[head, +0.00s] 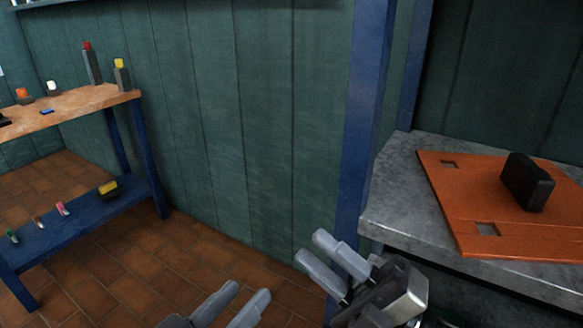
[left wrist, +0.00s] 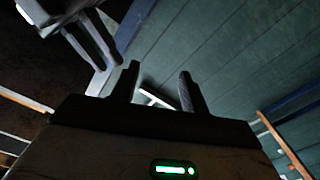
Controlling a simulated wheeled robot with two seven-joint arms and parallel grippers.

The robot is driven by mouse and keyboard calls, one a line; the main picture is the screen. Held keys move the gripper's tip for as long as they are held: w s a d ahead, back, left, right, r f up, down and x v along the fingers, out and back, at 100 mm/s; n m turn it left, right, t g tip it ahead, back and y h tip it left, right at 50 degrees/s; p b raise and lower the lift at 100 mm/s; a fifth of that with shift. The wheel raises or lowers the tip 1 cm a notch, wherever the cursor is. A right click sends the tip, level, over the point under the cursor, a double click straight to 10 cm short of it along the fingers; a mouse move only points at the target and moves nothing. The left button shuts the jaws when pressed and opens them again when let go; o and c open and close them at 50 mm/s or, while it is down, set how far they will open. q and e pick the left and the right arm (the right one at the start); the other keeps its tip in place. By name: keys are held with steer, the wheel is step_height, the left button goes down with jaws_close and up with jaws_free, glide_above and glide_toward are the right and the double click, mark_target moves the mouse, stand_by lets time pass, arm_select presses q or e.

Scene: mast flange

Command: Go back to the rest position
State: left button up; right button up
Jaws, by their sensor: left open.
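My left gripper (head: 246,292) is at the bottom middle of the head view, low in front of the tiled floor and partly cut off by the frame edge. Its fingers are apart with nothing between them, and they also show in the left wrist view (left wrist: 159,73). My right gripper (head: 313,248) is a little to the right and higher, left of the grey counter. Its two fingers are apart and empty. It also shows at the top left of the left wrist view (left wrist: 88,40). The two grippers do not touch.
A grey stone counter (head: 400,205) stands at right, with an orange plate (head: 465,215) with cutouts and a black block (head: 527,182) on it. A blue post (head: 365,120) rises beside it. A wooden-topped bench (head: 75,105) with small items stands at left. Tiled floor (head: 150,270) lies between.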

step_height(320, 180, down, 5)
steer(key=s+d+m+t+h, duration=0.15)
steer(key=m+h, duration=0.35)
steer(key=m, duration=0.8)
steer(key=s+d+m+t+h, duration=0.15)
steer(key=m+h, duration=0.45)
steer(key=m, duration=0.8)
arm_select(q)
steer(key=s+a+r+g+y+p, duration=0.3)
steer(key=a+r+y+p, duration=0.3)
steer(key=p, duration=2.6)
step_height(320, 180, up, 3)
steer(key=shift+a+f+m+g, duration=0.1)
steer(key=shift+a+m+g, duration=0.4)
steer(key=shift+g, duration=0.3)
arm_select(e)
steer(key=s+d+r+n+g+h, duration=0.1)
steer(key=d+r+g+h, duration=0.3)
steer(key=r, duration=0.4)
steer(key=s+d+h, duration=0.1)
steer(key=d, duration=0.1)
steer(key=shift+s+d+r+g+h, duration=0.2)
steer(key=shift+s+d+g+h, duration=0.1)
steer(key=shift+d+h, duration=0.1)
arm_select(q)
steer(key=shift+s, duration=0.1)
